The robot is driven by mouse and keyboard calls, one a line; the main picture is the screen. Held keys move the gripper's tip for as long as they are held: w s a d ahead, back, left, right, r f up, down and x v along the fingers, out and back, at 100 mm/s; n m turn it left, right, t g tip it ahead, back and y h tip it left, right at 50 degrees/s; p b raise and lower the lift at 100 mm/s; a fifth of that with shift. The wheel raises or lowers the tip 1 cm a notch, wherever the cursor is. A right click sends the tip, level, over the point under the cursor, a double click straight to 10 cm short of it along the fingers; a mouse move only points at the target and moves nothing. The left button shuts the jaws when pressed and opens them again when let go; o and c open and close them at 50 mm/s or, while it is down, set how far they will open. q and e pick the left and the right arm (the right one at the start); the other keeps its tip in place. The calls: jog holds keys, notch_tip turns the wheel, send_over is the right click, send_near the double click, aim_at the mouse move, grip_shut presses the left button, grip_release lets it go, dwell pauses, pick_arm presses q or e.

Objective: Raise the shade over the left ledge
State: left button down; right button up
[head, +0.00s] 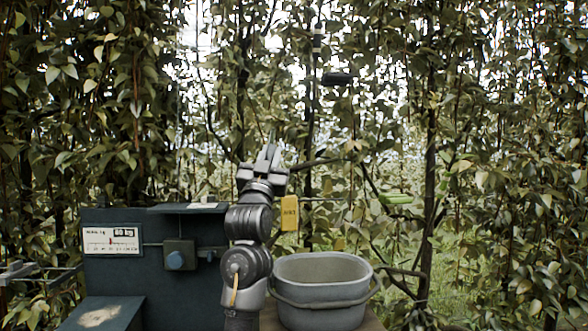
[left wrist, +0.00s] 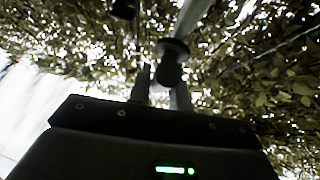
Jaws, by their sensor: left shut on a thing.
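My left gripper (head: 268,157) is raised in the middle of the head view, fingers pointing up and away. In the left wrist view, its fingers (left wrist: 161,88) are shut on a dark, round-flanged knob (left wrist: 173,62), with a pale rod running up from it. The knob is too small to make out in the head view. I cannot make out the shade for certain in either view. A ledge with a pale patch (head: 100,316) shows at the lower left of the head view. My right gripper is not in view.
A blue-grey cabinet (head: 205,287) with a gauge plate (head: 111,239) stands at left. A grey tub (head: 322,290) stands right of my arm. A yellow tag (head: 290,213) hangs beside the arm. A dark cylinder (head: 337,79) hangs above right. Leafy branches fill the back.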

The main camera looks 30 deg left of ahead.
pick_arm(q)
jog(key=shift+s+a+r+n+g+y, duration=0.15)
jog(key=shift+s+a+n+y, duration=0.25)
jog(key=shift+a+n+y, duration=0.25)
jog(key=shift+s+a+f+n+g+y, duration=0.15)
jog(key=shift+s+a+n+y, duration=0.3)
jog(key=shift+a+n, duration=0.25)
jog(key=shift+d+r, duration=0.1)
jog(key=shift+d, duration=0.05)
jog(key=c, duration=1.3)
grip_release()
jog(key=shift+w, duration=0.15)
jog(key=b+v, duration=0.5)
jog(key=v, duration=0.6)
